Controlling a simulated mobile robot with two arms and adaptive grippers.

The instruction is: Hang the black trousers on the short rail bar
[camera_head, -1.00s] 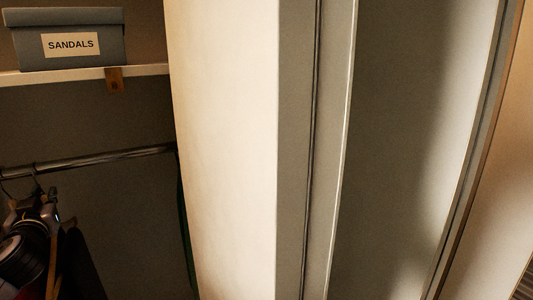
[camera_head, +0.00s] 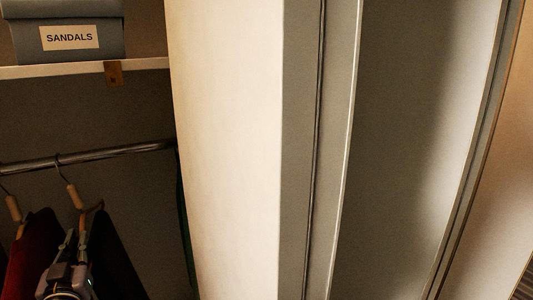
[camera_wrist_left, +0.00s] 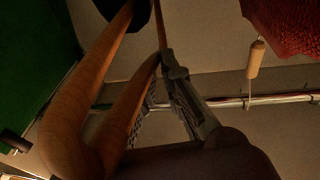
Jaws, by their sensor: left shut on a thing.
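The black trousers (camera_head: 117,265) hang dark and partly out of frame from a wooden hanger (camera_head: 74,197) at the lower left of the head view. The hanger's wire hook meets the rail bar (camera_head: 110,153) and appears to be over it. My left gripper (camera_head: 77,242) is below the hanger's neck, shut on its wooden part. In the left wrist view the hanger (camera_wrist_left: 75,95) fills the left side, close to the gripper fingers (camera_wrist_left: 172,75). The rail (camera_wrist_left: 290,99) runs behind them. My right gripper is not in view.
A red garment (camera_head: 35,245) on another hanger is just left of the gripper. A green garment (camera_wrist_left: 30,50) is at the left of the wrist view. A shelf (camera_head: 60,70) with a SANDALS box (camera_head: 70,38) is above. A pale panel (camera_head: 225,150) stands right.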

